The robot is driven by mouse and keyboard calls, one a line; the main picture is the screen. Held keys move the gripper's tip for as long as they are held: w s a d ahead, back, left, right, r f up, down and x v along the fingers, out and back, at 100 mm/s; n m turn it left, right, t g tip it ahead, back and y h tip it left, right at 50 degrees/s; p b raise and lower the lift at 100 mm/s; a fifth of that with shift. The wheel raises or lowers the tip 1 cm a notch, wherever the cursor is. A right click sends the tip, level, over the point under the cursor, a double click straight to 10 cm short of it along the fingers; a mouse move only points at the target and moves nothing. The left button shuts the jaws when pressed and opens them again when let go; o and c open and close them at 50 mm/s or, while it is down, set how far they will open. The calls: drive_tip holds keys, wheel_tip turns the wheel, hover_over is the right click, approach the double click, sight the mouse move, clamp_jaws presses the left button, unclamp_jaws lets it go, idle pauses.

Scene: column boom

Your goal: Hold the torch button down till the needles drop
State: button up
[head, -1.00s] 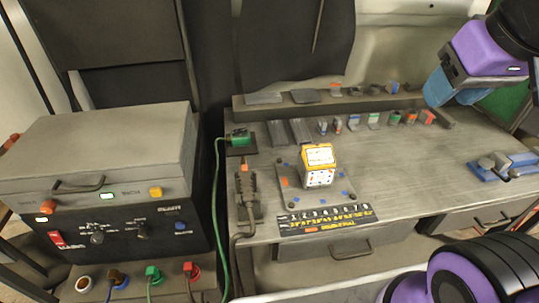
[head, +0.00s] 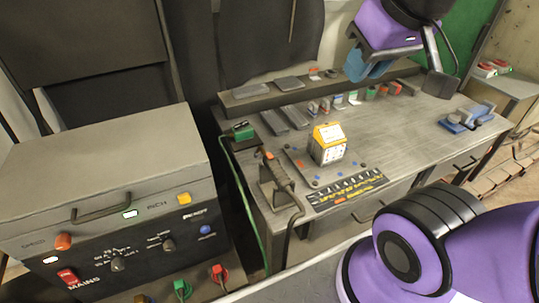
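The torch (head: 282,180), dark with an orange-red part near its top, rests on a stand at the bench's left front, its cable hanging over the edge. Which part is its button is too small to tell. My gripper (head: 368,68), with blue fingers below a purple wrist, is above the back right of the bench, well away from the torch. I cannot tell whether the fingers are open. I see no gauge needles clearly. A dark machine (head: 110,230) at the left has a grey lid, knobs, a red MAINS switch and lit buttons.
An orange-and-white box (head: 328,144) stands on a plate in the middle of the bench (head: 400,134). A numbered dark strip (head: 347,190) lies at the front edge. A rack at the back holds small parts. A blue vise (head: 467,117) is at the right. A green hose runs down the left.

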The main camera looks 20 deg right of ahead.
clamp_jaws()
idle(1.4)
